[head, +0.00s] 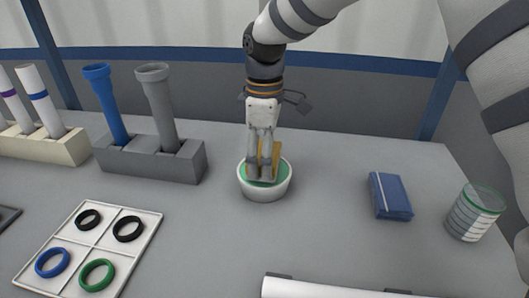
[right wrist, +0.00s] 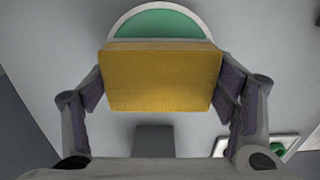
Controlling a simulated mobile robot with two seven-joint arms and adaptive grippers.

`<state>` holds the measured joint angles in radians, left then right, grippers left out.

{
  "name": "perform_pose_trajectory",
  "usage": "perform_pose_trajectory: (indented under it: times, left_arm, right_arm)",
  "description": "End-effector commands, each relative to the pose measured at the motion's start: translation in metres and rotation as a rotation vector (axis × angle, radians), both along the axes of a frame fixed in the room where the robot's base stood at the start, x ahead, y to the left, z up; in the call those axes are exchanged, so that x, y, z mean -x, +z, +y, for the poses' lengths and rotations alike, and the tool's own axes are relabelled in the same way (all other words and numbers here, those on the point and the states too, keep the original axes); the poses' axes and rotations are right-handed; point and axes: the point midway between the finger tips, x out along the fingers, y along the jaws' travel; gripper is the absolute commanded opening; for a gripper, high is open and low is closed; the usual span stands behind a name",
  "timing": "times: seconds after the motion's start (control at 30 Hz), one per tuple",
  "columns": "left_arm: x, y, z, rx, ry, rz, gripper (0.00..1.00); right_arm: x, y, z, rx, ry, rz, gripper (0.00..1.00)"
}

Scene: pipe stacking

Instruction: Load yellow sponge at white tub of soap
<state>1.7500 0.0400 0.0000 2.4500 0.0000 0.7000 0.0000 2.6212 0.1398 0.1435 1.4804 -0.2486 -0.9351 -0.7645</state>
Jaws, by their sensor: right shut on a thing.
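The yellow sponge (right wrist: 163,80) is between the two fingers of my right gripper (right wrist: 163,90) in the right wrist view, with a finger against each side. In the head view my right gripper (head: 263,176) points down over the white tub (head: 264,193), and part of the sponge (head: 275,155) shows behind the fingers. The tub holds green soap (head: 283,169). The sponge's lower end is at the tub's opening; whether it touches the soap is hidden by the fingers. My left gripper is in neither view.
A grey holder (head: 150,163) with a blue and a grey pipe stands left of the tub. A white tray (head: 88,250) holds several rings at front left. A blue packet (head: 390,196) and a clear jar (head: 472,215) are at right. A white pipe (head: 330,289) lies in front.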

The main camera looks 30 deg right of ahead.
Motion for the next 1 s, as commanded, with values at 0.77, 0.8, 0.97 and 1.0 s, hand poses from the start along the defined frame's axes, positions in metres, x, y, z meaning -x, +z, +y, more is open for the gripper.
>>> perform_pose_trajectory:
  times: [0.77,0.8,0.97,1.0]
  left_arm:
    - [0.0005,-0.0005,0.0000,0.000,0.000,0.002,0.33]
    - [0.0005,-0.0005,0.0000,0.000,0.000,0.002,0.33]
    - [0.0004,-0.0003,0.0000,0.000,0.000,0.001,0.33]
    - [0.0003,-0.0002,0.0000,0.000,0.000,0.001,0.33]
  right_arm:
    - [0.0002,-0.0086,-0.0001,0.001,0.000,0.001,0.56]
    - [0.0002,-0.0086,-0.0001,0.001,0.000,0.001,0.56]
    - [0.0001,-0.0086,0.0000,0.001,0.000,0.001,0.56]
    - [0.0001,-0.0085,0.0000,0.001,0.000,0.001,0.56]
